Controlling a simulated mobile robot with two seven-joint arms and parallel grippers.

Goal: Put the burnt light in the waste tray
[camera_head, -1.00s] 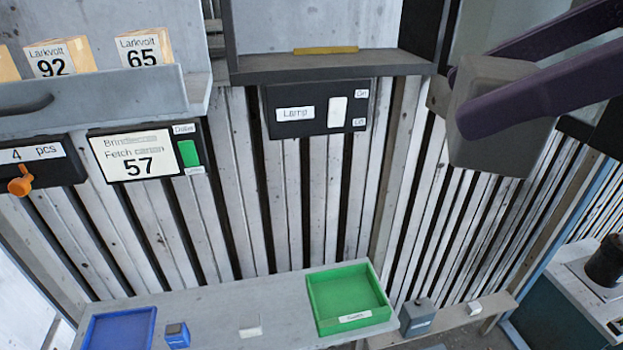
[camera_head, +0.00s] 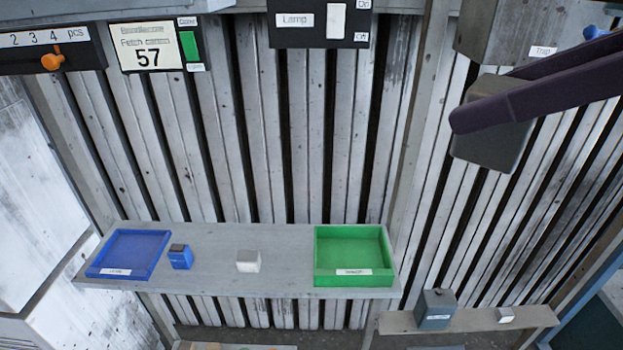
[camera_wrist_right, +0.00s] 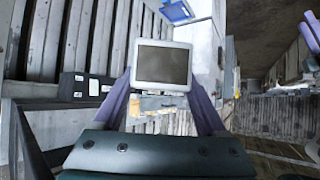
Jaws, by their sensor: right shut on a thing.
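My right gripper (camera_head: 482,98) is at the right of the head view, its purple fingers shut on a boxy grey light (camera_head: 490,145). In the right wrist view the light (camera_wrist_right: 162,65) shows a pale frame and a dark face between the fingers. It is held in the air, right of and above a green tray (camera_head: 354,281). A blue tray (camera_head: 125,271) lies at the left end of the same shelf. Both trays look empty; their labels are too small to read, so I cannot tell which is for waste. My left gripper is not in view.
A blue block (camera_head: 180,258) and a white block (camera_head: 247,262) stand between the trays on the grey shelf (camera_head: 215,275). A lower ledge (camera_head: 465,320) at right bears a grey box (camera_head: 436,308). A lamp switch panel (camera_head: 318,25) hangs above, before a slatted wall.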

